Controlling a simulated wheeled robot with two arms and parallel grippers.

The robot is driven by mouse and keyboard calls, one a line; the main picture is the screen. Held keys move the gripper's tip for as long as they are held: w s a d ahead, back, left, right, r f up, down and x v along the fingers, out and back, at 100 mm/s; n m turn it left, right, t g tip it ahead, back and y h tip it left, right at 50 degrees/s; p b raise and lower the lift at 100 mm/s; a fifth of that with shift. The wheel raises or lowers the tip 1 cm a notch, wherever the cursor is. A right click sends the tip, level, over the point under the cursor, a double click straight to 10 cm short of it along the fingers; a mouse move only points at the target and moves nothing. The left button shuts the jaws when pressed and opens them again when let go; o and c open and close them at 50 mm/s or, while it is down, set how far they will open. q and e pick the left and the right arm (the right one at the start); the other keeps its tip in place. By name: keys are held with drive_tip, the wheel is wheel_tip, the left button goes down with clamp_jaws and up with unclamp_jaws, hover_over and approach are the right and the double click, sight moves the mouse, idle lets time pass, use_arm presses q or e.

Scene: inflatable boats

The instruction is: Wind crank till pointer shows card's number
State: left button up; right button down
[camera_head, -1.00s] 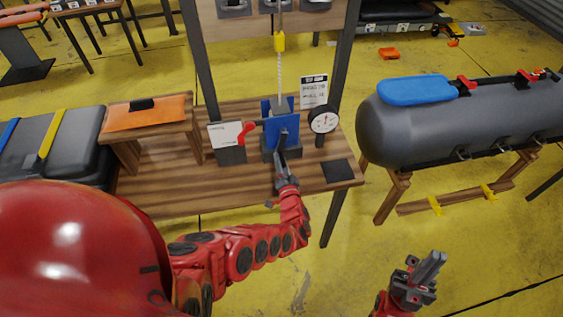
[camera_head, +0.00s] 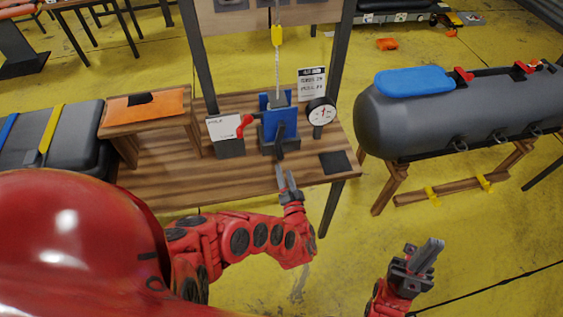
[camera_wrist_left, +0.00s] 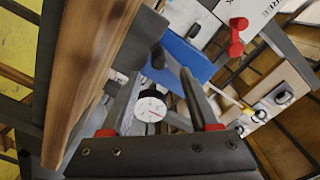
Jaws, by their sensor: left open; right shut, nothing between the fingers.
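The blue winch block (camera_head: 270,124) stands on the wooden bench, with a red knob (camera_head: 245,122) at its left and a dark grey bar (camera_head: 279,139) at its front. I cannot tell which part is the crank. The round white dial (camera_head: 321,113) stands to its right; its reading is too small to tell. A white card (camera_head: 225,126) stands at left, its print unreadable. My left gripper (camera_head: 290,180) is open and empty in front of the block; the left wrist view shows the dial (camera_wrist_left: 150,107) beyond its fingers. My right gripper (camera_head: 432,252) is shut and empty, right of the bench.
A white printed sign (camera_head: 311,84) stands behind the dial. A yellow piece (camera_head: 277,35) hangs on a line above the block. A dark pad (camera_head: 334,162) lies at the bench's right end. An orange-topped stand (camera_head: 146,106) is at left; a grey cylinder (camera_head: 410,122) is at right.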

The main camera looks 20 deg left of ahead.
use_arm(q)
drive_tip(key=b+v, duration=0.1)
drive_tip(key=v, duration=0.7)
drive_tip(key=shift+s+d, duration=0.2)
drive_tip(key=shift+s, duration=0.15)
drive_tip(key=shift+w+f, duration=0.1)
idle(0.8)
